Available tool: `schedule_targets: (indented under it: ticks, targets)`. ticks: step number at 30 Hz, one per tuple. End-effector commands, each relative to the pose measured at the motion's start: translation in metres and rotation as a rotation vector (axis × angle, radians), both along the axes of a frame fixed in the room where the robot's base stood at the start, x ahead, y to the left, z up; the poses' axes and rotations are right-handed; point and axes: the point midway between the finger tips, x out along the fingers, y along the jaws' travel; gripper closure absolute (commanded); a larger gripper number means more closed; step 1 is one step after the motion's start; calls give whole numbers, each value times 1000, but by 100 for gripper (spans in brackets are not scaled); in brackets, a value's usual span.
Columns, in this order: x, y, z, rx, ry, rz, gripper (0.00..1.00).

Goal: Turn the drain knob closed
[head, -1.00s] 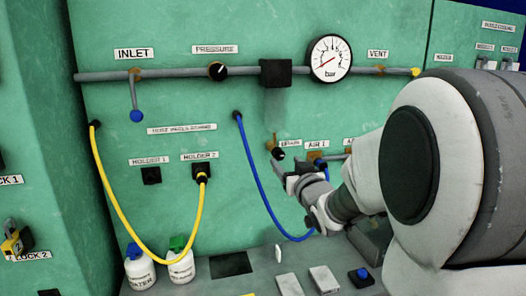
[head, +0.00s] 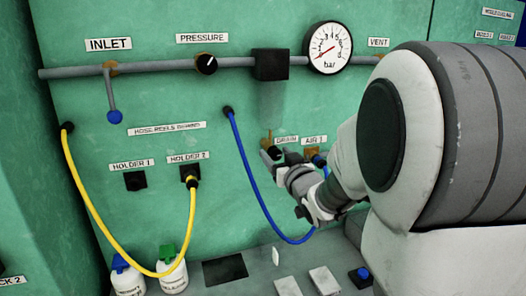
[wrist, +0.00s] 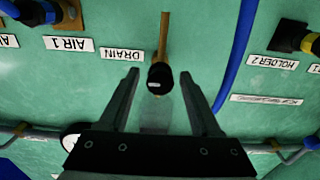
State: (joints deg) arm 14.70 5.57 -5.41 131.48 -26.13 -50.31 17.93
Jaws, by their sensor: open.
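The black drain knob (wrist: 159,79) sits on a brass fitting (wrist: 164,38) beside the DRAIN label (wrist: 124,55) on the green panel. My gripper (wrist: 159,76) is open. In the wrist view, which is upside down, its two fingers stand on either side of the knob with a gap at each side. I cannot tell how deep the knob lies between them. In the head view, my gripper (head: 276,157) is at the drain knob (head: 273,151) and partly hides it.
The blue hose (head: 255,180) hangs just left of my gripper. The AIR 1 fitting (head: 313,154) is close on the right. A pipe with the pressure gauge (head: 328,48) runs above. Bottles (head: 172,276) and switches stand on the ledge below.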

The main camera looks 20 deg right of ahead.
Motion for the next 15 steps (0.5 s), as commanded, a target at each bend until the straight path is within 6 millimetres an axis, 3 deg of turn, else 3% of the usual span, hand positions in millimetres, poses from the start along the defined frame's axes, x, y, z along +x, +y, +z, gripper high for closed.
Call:
schedule_targets:
  ticks: [12, 15]
  targets:
    - [-1, 0, 0, 0, 0, 0, 36]
    - [-1, 0, 0, 0, 1, 0, 53]
